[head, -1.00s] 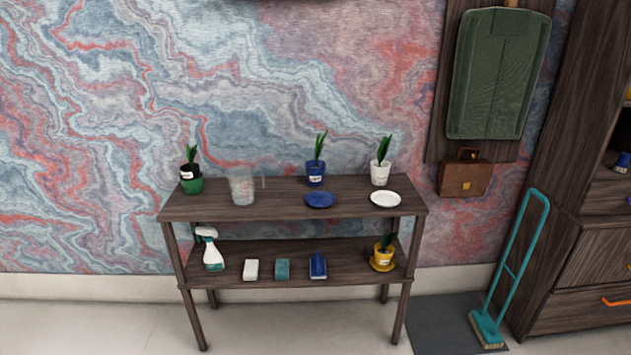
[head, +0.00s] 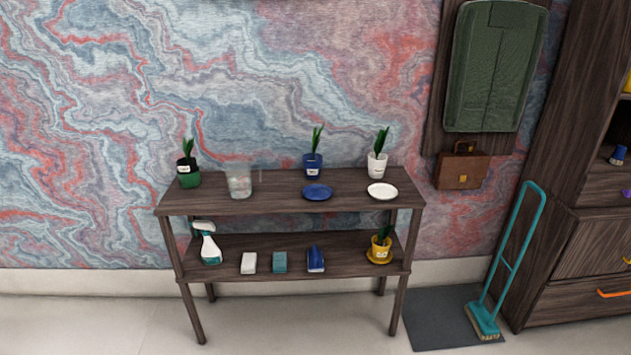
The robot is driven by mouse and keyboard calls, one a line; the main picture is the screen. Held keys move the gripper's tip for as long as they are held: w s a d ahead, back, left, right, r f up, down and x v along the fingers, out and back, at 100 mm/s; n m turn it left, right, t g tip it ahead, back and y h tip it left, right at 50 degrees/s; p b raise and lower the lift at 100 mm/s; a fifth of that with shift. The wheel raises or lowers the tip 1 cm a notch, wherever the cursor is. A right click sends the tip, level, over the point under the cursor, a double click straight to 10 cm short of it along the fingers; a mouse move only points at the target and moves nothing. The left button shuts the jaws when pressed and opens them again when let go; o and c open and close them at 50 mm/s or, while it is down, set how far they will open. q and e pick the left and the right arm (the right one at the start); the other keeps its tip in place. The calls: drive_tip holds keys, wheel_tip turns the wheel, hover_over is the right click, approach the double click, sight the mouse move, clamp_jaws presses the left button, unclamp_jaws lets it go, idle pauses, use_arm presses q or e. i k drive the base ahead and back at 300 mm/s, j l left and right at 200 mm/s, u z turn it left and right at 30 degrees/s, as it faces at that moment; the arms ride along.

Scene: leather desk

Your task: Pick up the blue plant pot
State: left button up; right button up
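The blue plant pot (head: 312,167) stands upright on the top board of a dark wooden two-level shelf table (head: 258,200). It has a white label and a green leafy plant. A blue saucer (head: 317,192) lies just in front of it, apart from it. Neither of my grippers shows in the head view.
A green pot (head: 188,178), a clear container (head: 239,184), a white pot (head: 376,168) and a white saucer (head: 382,191) share the top board. A spray bottle (head: 209,246), sponges, a brush and a yellow pot (head: 380,250) are below. A teal broom (head: 484,318) stands right. The front floor is clear.

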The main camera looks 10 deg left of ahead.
sight(312, 158)
drive_tip(key=i+j+z, duration=0.3)
drive_tip(key=i+j, duration=0.25)
drive_tip(key=i, duration=0.35)
drive_tip(key=i+j+z, duration=0.25)
drive_tip(key=i+j, duration=0.5)
drive_tip(key=i, duration=0.05)
